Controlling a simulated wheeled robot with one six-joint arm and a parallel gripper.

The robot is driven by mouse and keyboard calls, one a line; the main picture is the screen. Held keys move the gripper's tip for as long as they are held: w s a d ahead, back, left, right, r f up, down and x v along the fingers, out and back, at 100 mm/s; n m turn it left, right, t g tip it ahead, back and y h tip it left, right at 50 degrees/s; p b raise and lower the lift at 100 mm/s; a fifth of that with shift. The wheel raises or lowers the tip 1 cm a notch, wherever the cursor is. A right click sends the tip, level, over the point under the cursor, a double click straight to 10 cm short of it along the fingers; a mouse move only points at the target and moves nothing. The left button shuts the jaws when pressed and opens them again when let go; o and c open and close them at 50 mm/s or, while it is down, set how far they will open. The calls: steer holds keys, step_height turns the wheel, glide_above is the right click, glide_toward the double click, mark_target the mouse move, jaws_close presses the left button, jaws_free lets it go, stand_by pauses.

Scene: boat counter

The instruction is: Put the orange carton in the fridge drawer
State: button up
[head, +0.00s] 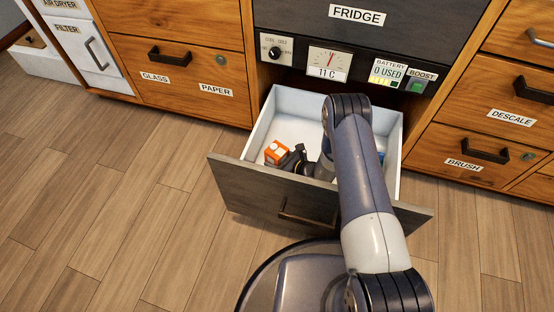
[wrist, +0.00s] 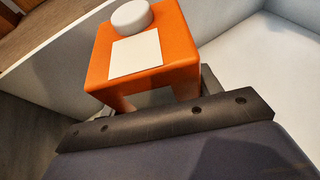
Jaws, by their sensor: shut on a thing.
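The orange carton (head: 277,152) has a white cap and a white label. In the head view it is inside the open fridge drawer (head: 231,158), near the front left corner. My gripper (head: 296,158) is shut on the carton and reaches into the drawer from the right. In the wrist view the carton (wrist: 150,55) stands out beyond the dark gripper bar, with its cap and label facing the camera. White drawer walls (wrist: 232,60) lie around it. The fingertips are mostly hidden, and I cannot tell whether the carton touches the drawer floor.
A small blue thing (head: 381,156) shows at the drawer's right side, partly behind my arm. The fridge panel (head: 330,62) with a dial and 11 C sign is above the drawer. Closed wooden drawers stand on both sides. The floor (head: 110,200) at left is clear.

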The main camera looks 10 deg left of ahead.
steer(key=shift+w+r, duration=0.1)
steer(key=o, duration=1.6)
steer(key=p+v, duration=0.3)
steer(key=v, duration=0.9)
